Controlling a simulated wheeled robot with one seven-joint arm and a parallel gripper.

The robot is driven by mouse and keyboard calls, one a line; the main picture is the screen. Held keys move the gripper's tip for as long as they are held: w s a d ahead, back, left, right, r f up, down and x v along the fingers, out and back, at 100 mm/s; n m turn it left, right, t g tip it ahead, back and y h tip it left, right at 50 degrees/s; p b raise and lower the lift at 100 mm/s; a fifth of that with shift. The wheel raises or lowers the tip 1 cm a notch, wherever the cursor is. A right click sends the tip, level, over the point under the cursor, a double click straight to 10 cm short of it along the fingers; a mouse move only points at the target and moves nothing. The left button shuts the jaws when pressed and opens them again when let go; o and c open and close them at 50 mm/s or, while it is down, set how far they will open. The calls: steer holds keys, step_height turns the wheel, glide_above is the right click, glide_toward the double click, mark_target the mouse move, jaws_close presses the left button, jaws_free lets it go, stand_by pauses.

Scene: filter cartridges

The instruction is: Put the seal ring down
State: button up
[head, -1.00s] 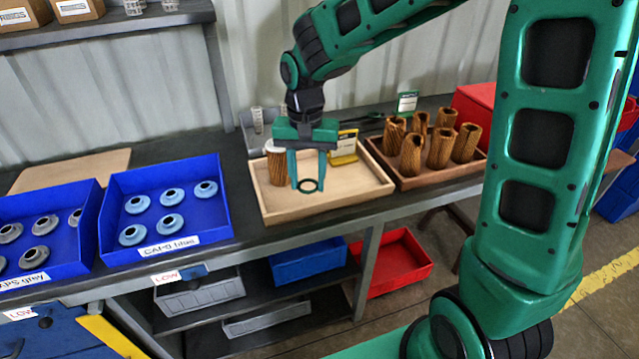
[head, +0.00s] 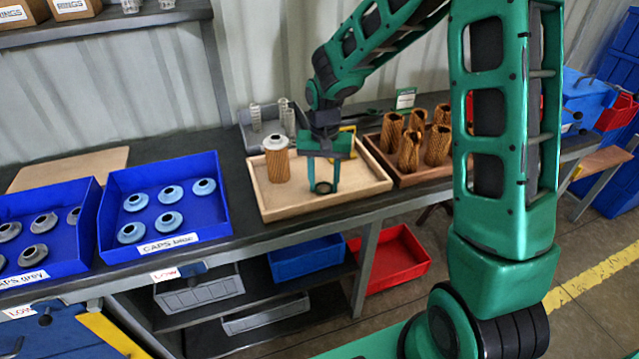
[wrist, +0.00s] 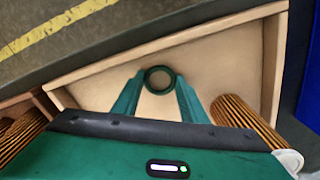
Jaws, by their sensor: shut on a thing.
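A dark green seal ring (head: 322,188) is held between the fingertips of my gripper (head: 323,182), low over the light wooden tray (head: 365,190). In the wrist view, the ring (wrist: 159,80) lies flat between the two green fingertips (wrist: 160,84), over bare tray floor. I cannot tell whether it touches the floor. A brown pleated cartridge with a pale cap on top (head: 277,160) stands upright in the same tray, left of my gripper. It also shows at the right in the wrist view (wrist: 247,122).
A darker tray (head: 425,177) with several brown cartridges adjoins on the right. Blue bins of blue caps (head: 215,215) and grey caps (head: 75,262) stand on the left. The tray's front right floor is clear.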

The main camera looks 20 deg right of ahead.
steer(key=shift+s+f, duration=0.3)
steer(key=shift+f, duration=0.15)
steer(key=shift+s+a+f, duration=0.1)
steer(key=shift+s+f, duration=0.05)
steer(key=shift+s, duration=0.1)
steer(key=o, duration=1)
steer(key=shift+f, duration=0.1)
steer(key=shift+d, duration=0.2)
steer(key=shift+w+d+r, duration=0.1)
steer(key=shift+w+r, duration=0.25)
steer(key=shift+r, duration=0.15)
steer(key=shift+w+r, duration=0.95)
steer(key=shift+r, duration=0.05)
steer(key=r, duration=0.3)
steer(key=s+r, duration=0.1)
steer(key=r, duration=0.6)
steer(key=shift+s+a+r, duration=0.1)
steer(key=shift+s+a, duration=0.15)
